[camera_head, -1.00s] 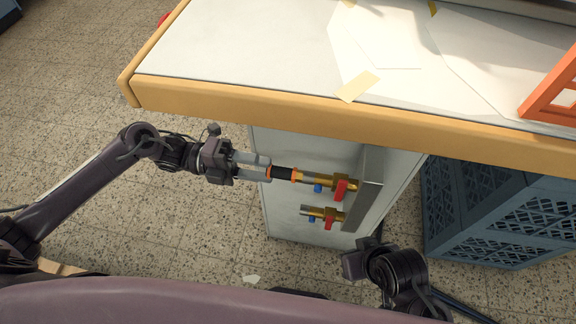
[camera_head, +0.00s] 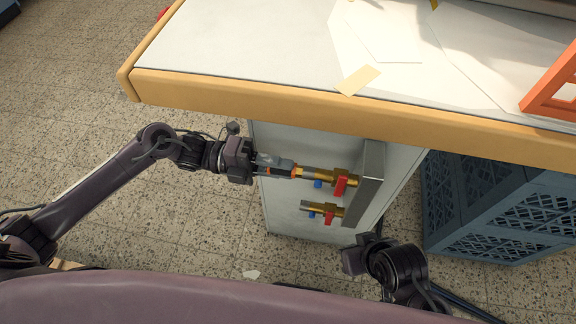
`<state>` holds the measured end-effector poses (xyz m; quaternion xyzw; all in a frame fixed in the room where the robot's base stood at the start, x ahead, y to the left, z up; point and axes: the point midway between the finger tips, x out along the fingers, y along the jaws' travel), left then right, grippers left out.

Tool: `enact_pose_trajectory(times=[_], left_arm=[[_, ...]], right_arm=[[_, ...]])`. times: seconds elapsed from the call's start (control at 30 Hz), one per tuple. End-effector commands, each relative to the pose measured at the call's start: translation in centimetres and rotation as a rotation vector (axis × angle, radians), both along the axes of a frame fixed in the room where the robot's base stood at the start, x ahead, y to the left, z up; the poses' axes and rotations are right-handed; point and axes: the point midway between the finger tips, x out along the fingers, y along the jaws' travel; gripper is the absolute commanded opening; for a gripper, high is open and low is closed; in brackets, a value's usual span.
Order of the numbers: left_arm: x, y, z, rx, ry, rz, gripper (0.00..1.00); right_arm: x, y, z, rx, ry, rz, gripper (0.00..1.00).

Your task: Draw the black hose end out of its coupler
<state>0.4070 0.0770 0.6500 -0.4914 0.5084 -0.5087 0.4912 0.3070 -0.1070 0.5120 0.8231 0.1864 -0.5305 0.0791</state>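The black hose end (camera_head: 267,171), with an orange ring, is in line with the upper brass coupler (camera_head: 319,174) on the cabinet's side. Its tip meets the coupler's left end, where an orange band shows. My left gripper (camera_head: 283,167) comes from the left with its fingers along the hose end, hiding most of it. No gap shows between the fingers; they look shut on it. My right gripper (camera_head: 352,260) is low in the picture, in front of the cabinet, apart from the couplers; its fingers are not clear.
A second brass coupler (camera_head: 322,208) with a red lever sits just below. The table's wooden edge (camera_head: 300,107) overhangs above. Blue crates (camera_head: 480,215) stand at the right. The floor at the left is open.

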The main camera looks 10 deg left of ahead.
Motion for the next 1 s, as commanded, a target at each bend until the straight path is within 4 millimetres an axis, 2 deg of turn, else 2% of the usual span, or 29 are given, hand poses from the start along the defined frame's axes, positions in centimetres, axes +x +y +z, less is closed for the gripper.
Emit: enact_pose_trajectory(times=[0.03, 0.1, 1.0], left_arm=[[0.0, 0.0, 0.0, 0.0, 0.0, 0.0, 0.09], [0.0, 0.0, 0.0, 0.0, 0.0, 0.0, 0.0], [0.1, 2.4, -0.1, 0.001, 0.001, 0.001, 0.0]], right_arm=[[0.0, 0.0, 0.0, 0.0, 0.0, 0.0, 0.0], [0.0, 0.0, 0.0, 0.0, 0.0, 0.0, 0.0], [0.0, 0.0, -0.9, 0.0, 0.002, 0.001, 0.0]])
